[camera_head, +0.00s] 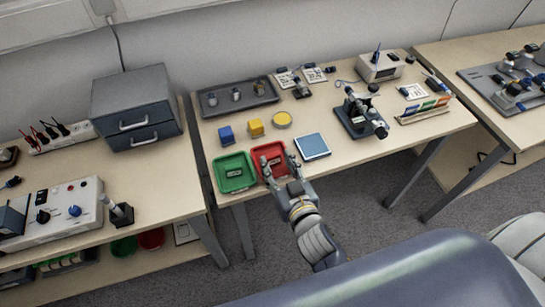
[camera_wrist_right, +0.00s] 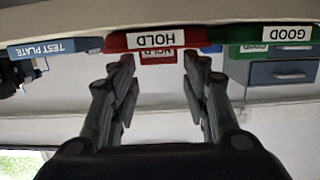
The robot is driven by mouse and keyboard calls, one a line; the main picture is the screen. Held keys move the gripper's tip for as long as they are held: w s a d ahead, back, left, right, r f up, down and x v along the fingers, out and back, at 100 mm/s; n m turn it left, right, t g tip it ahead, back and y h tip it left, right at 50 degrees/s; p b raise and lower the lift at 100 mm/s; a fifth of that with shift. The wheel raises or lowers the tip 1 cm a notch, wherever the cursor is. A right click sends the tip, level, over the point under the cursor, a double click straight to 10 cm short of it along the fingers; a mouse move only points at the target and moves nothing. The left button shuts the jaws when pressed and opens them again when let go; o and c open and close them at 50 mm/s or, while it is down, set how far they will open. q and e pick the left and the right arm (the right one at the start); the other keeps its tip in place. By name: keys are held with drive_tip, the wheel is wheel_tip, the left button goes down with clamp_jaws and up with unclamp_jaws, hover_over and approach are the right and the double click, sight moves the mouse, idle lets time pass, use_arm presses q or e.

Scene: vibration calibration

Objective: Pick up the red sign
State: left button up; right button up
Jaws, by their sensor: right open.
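The red tray (camera_head: 256,153) stands at the front edge of the middle table, beside the green tray (camera_head: 221,160). My left gripper is out of view.
A blue test plate (camera_head: 312,146) lies right of the red tray. Blue (camera_head: 226,136) and yellow (camera_head: 255,127) blocks stand behind the trays. A microscope (camera_head: 357,117) stands farther right. A grey drawer box (camera_head: 135,100) is on the left table.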

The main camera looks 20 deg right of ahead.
sight(273, 156)
drive_tip(key=w, duration=0.2)
drive_tip(key=w+f, duration=0.1)
drive_tip(key=w, duration=0.1)
drive_tip(key=shift+w+f, duration=0.15)
drive_tip(key=shift+w, duration=0.2)
drive_tip(key=c, duration=0.6)
